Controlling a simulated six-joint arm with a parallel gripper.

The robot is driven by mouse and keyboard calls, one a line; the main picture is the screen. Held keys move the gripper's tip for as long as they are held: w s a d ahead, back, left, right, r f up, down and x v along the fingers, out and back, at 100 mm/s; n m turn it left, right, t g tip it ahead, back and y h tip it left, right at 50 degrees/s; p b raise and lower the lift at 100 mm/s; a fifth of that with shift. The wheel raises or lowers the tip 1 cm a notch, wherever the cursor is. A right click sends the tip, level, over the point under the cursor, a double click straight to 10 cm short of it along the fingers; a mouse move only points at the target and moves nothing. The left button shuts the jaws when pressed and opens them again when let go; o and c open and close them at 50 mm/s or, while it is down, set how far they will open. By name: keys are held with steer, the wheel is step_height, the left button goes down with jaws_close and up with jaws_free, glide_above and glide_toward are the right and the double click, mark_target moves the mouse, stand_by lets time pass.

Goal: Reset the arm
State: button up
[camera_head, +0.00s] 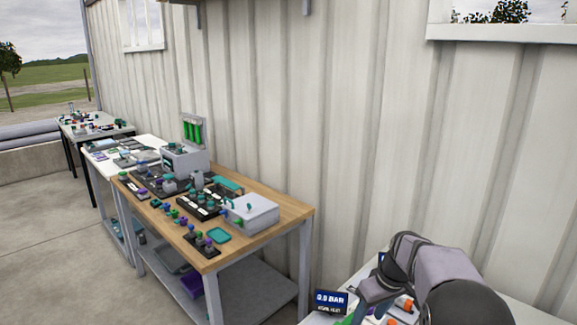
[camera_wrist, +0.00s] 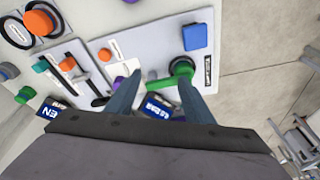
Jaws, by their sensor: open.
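My gripper (camera_wrist: 158,92) is open in the wrist view, its two dark blue-grey fingers apart. It is above a light grey panel (camera_wrist: 138,50). A green handle (camera_wrist: 165,81) shows between and behind the fingers; I cannot tell whether the right finger touches it. In the head view my arm (camera_head: 430,265) reaches in at the lower right over a white bench, and my gripper is partly seen near a green part at the bottom edge.
A display (camera_head: 331,302) reads "0.9 BAR". A wooden table (camera_head: 262,226) with several fittings stands left, along the corrugated wall (camera_head: 330,120). The concrete floor at left is clear.

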steer(key=s+a+m+g+p, duration=0.1)
steer(key=s+a+m, duration=0.1)
steer(key=s, duration=1.2)
steer(key=s+a+f+m+g+h+p, duration=0.1)
steer(key=s+a, duration=0.3)
steer(key=s, duration=1)
steer(key=shift+s+m+h+p, duration=0.3)
steer(key=shift+m+p, duration=0.25)
steer(key=shift+m, duration=0.15)
